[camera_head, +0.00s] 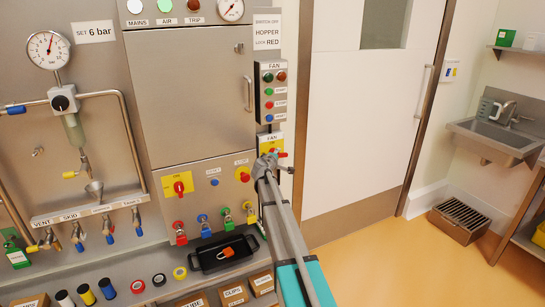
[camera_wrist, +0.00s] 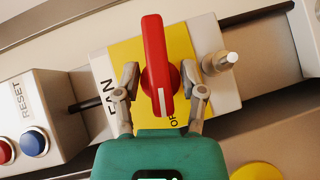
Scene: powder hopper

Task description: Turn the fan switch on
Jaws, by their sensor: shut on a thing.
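The fan switch has a red rotary handle (camera_wrist: 155,45) on a yellow plate (camera_wrist: 122,58) set in a pale box. In the wrist view the handle stands nearly upright, with a white mark at its lower end near partly hidden lettering that reads "OF". "FAN" shows on the left of the plate. My gripper (camera_wrist: 160,72) has a finger on each side of the red knob and is shut on it. In the head view my gripper (camera_head: 268,163) is at the fan box (camera_head: 271,140), below the FAN button panel, and hides most of the handle.
The FAN button panel (camera_head: 271,92) hangs just above. A box labelled RESET (camera_wrist: 28,110) with red and blue buttons is at the left in the wrist view. A pale-tipped stub (camera_wrist: 228,60) sticks out right of the handle. A black tray (camera_head: 226,253) with a red padlock is below.

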